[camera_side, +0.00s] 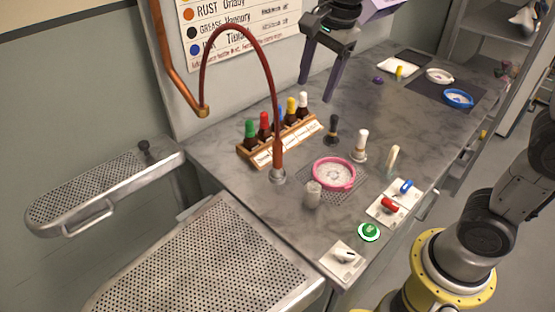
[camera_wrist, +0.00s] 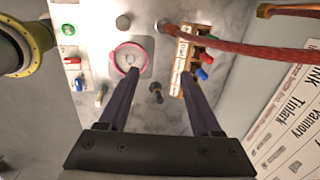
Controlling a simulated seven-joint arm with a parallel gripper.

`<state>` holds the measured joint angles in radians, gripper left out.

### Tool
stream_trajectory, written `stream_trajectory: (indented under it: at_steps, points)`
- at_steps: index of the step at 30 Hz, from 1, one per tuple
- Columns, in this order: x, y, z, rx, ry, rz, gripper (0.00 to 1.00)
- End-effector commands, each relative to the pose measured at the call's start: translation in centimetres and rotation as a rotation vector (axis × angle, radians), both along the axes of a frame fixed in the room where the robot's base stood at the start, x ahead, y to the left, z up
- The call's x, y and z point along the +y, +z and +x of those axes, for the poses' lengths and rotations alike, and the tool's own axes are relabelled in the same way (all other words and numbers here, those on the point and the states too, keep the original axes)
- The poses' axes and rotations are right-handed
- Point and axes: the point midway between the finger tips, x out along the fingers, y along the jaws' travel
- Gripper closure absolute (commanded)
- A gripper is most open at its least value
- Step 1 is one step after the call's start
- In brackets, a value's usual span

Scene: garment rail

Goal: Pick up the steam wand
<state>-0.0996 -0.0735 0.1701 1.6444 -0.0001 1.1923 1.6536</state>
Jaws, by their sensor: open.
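The steam wand (camera_side: 278,152) stands upright on the table in a small grey holder (camera_side: 278,177), left of the pink-rimmed bowl. A dark red hose (camera_side: 240,32) rises from its top and arches over to a copper pipe on the wall. In the wrist view the hose (camera_wrist: 245,46) runs in from the right edge toward the top centre, and the wand's lower end is hard to make out. My gripper (camera_side: 319,92) is open and empty, its fingers pointing down above the table, behind and right of the wand. In the wrist view my gripper's fingers (camera_wrist: 158,74) are wide apart.
A wooden rack (camera_side: 283,141) of capped bottles stands close behind the wand. The pink-rimmed bowl (camera_side: 334,174), a grey cylinder (camera_side: 312,195), a dark-knobbed tool (camera_side: 333,130) and a white-topped brush (camera_side: 360,146) stand nearby. Switches and a green button (camera_side: 369,232) line the front edge.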

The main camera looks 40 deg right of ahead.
Motion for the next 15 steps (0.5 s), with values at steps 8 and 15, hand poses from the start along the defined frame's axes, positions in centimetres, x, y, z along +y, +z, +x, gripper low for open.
stream_trajectory:
  at_steps: [8, 15]
  points:
    - [2.9, -7.0, 6.5, 0.157, -0.034, -0.008, 0.34]
    - [3.6, -10.3, 6.6, 0.213, -0.017, -0.020, 0.34]
